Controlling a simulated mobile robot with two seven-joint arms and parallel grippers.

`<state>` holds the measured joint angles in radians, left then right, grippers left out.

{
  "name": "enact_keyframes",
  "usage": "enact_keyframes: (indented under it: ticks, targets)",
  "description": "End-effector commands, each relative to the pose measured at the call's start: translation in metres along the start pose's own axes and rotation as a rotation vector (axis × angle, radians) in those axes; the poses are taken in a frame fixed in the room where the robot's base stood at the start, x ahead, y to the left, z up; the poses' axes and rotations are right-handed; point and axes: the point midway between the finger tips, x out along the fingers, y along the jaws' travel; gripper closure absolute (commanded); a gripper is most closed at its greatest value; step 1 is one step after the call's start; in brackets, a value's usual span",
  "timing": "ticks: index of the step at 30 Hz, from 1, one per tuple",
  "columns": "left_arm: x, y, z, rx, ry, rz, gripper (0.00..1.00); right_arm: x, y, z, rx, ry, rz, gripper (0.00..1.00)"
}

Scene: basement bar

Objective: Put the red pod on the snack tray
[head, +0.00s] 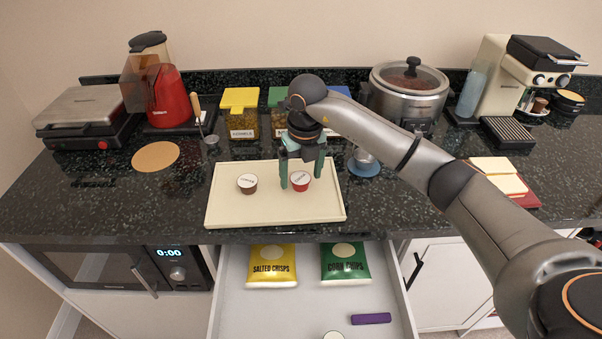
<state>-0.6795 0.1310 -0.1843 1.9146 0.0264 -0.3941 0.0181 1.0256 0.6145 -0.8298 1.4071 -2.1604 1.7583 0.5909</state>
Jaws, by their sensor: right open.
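The red pod (300,185) with a pale lid sits on the cream tray (275,209), right of its middle; the tray lies on the dark counter and I take it as the snack tray. My right gripper (301,178) points down at the pod, its green fingers open, one on each side of it. I cannot tell whether a finger touches it. A brown pod (247,184) with a pale lid sits on the same tray, to the left. My left gripper is not in view.
Below the tray, an open drawer (235,310) holds a yellow crisps bag (272,265), a green chips bag (344,262) and a purple item (371,319). Yellow-lidded (240,112) and other jars stand behind the tray. A blue coaster (364,168) bears a metal cup right of it.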

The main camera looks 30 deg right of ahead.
Motion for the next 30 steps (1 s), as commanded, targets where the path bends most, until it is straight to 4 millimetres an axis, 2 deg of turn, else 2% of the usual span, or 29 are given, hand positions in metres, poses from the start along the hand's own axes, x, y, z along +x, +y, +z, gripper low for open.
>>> enact_keyframes:
  ticks: [5, 12, 16, 21, 30]
  targets:
    - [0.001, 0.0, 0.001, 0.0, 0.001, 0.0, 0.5, -0.029, 0.0, 0.002, 0.0, -0.007, 0.0, 0.12]
    - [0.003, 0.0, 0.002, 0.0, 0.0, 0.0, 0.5, -0.081, 0.001, 0.001, -0.001, -0.006, 0.002, 0.12]
    - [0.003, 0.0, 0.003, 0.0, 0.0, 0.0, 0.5, -0.103, 0.0, 0.001, -0.001, -0.004, 0.001, 0.12]
    - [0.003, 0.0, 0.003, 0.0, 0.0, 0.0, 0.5, -0.118, 0.0, 0.0, 0.0, -0.002, 0.0, 0.12]
    - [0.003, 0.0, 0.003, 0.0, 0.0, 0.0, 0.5, -0.12, 0.0, 0.0, 0.0, 0.0, 0.001, 0.12]
